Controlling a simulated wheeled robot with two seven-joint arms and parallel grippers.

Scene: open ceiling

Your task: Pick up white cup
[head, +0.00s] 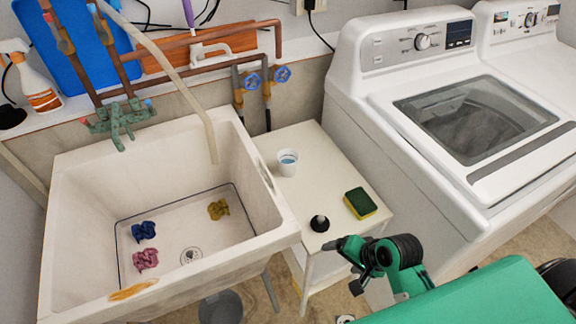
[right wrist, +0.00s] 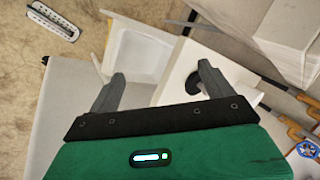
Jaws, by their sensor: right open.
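The white cup (head: 288,162) stands upright on the small white side table (head: 316,150), close to the sink, with something blue inside. My right gripper (head: 346,264) is open and empty near the table's front right corner, in front of and apart from the cup. In the right wrist view its two fingers (right wrist: 160,85) are spread wide with nothing held between them. I cannot make out the cup in the right wrist view. My left gripper is not in view.
A yellow-green sponge (head: 360,203) and a small black stopper-like object (head: 319,223) lie on the side table between my gripper and the cup. The sink (head: 85,190) borders the table on the left, the washing machine (head: 400,150) on the right. Valves and pipes (head: 265,76) are behind.

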